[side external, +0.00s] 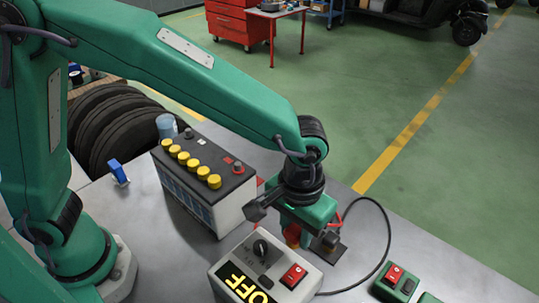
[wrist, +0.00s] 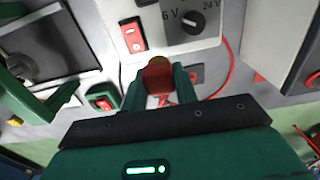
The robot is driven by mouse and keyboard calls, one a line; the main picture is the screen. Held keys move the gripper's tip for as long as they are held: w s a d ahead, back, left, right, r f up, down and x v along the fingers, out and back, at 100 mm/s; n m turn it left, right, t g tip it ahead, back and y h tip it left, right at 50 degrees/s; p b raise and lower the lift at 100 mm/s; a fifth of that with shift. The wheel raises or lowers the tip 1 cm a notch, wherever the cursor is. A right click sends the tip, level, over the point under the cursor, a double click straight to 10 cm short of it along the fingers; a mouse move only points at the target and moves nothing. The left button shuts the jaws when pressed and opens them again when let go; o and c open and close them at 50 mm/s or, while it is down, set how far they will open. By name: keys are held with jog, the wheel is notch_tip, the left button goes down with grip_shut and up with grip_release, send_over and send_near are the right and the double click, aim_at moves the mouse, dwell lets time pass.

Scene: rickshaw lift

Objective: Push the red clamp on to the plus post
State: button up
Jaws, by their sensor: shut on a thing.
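The red clamp (wrist: 158,78) sits between the fingers of my gripper (wrist: 158,86) in the wrist view. In the side view my gripper (side external: 303,236) is shut on the clamp (side external: 292,235), just behind the charger and right of the battery, pointing down. The battery (side external: 225,213) has a black top with several yellow caps. Its plus post (side external: 238,167), with a red ring, stands at the top's right end and is bare. My gripper is apart from it, to the right and lower. Part of the clamp is hidden by the fingers.
A grey charger (side external: 225,270) with a knob, red switch and OFF display stands at the front. A black cable (side external: 388,235) loops right towards a green switch box (side external: 396,284). A blue object (side external: 118,171) lies left of the battery.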

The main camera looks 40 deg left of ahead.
jog(key=shift+a, duration=0.1)
dwell(0.3)
jog(key=w+a+r+n, duration=0.2)
jog(key=w+a+r, duration=0.25)
jog(key=a, duration=0.45)
notch_tip(320, 180, up, 6)
jog(key=n, duration=0.3)
send_over(238, 163)
jog(key=shift+f, duration=0.15)
jog(key=shift+f, duration=2.15)
jog(key=shift+f, duration=1.55)
dwell(1.8)
